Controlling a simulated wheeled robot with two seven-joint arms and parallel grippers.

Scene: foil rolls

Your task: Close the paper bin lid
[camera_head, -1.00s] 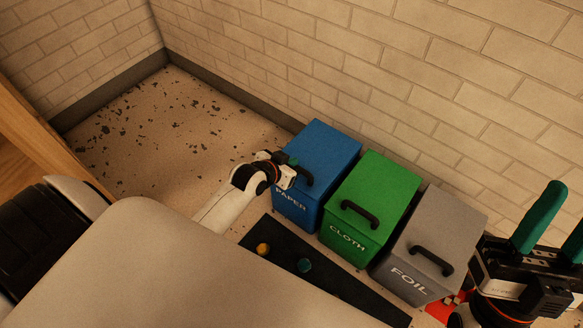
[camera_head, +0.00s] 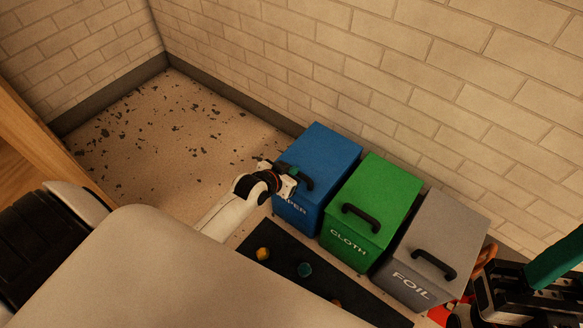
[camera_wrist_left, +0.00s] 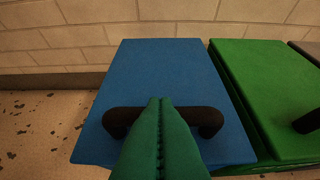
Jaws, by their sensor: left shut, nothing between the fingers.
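The blue paper bin (camera_head: 290,212) stands at the left end of a row of three bins. Its blue lid (camera_head: 322,150) lies down on the bin; I see no gap in the head view. The lid also fills the middle of the left wrist view (camera_wrist_left: 165,65), with its black handle (camera_wrist_left: 208,121) near the front edge. My left gripper (camera_head: 282,170) is at the lid's front left, by the handle. Its green fingers (camera_wrist_left: 160,102) are shut together and overlap the handle's middle; I cannot tell whether they touch it. My right gripper (camera_head: 556,260) is cut off at the right edge.
The green cloth bin (camera_head: 372,200) and grey foil bin (camera_head: 435,240) stand close on the right, lids down. A dark mat (camera_head: 275,240) with several small round objects lies in front. A brick wall rises behind. Speckled floor is free on the left.

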